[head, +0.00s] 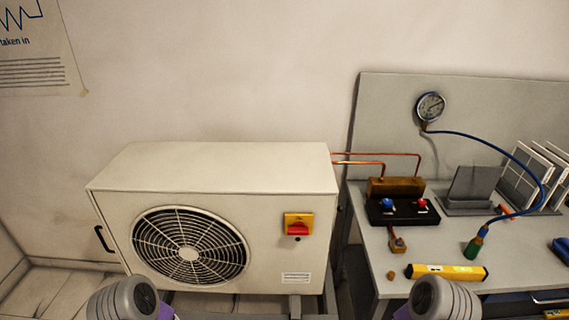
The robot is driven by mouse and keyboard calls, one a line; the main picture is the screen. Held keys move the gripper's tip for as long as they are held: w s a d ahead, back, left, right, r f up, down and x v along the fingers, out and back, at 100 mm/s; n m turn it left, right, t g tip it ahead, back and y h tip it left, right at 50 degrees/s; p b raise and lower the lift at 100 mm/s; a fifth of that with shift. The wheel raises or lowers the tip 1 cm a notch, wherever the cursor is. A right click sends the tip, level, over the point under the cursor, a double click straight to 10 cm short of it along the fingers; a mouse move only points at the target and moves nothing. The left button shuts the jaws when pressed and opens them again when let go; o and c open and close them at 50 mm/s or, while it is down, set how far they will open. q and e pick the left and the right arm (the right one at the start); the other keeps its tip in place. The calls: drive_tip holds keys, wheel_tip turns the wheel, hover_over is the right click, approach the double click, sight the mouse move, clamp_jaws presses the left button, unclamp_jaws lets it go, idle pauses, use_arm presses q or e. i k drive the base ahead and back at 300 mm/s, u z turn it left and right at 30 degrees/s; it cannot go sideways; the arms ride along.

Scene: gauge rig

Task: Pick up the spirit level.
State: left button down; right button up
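The spirit level (446,272) is a yellow bar with dark parts. It lies flat near the front edge of the grey workbench (375,250), at the right of the head view. One of my grey arm links stands just below it in the picture, and the level is visible along most of its length. Neither gripper shows; only grey rounded parts of my arms appear at the bottom edge. Nothing is seen touching the level.
A small brass piece (390,276) lies left of the level. A green-ended hose fitting (473,247) stands behind it, its blue hose running to a gauge (430,107). A valve block (402,211) sits further back. A large fan unit (215,220) stands left of the bench.

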sight(456, 273)
drive_tip(key=z, duration=1.45)
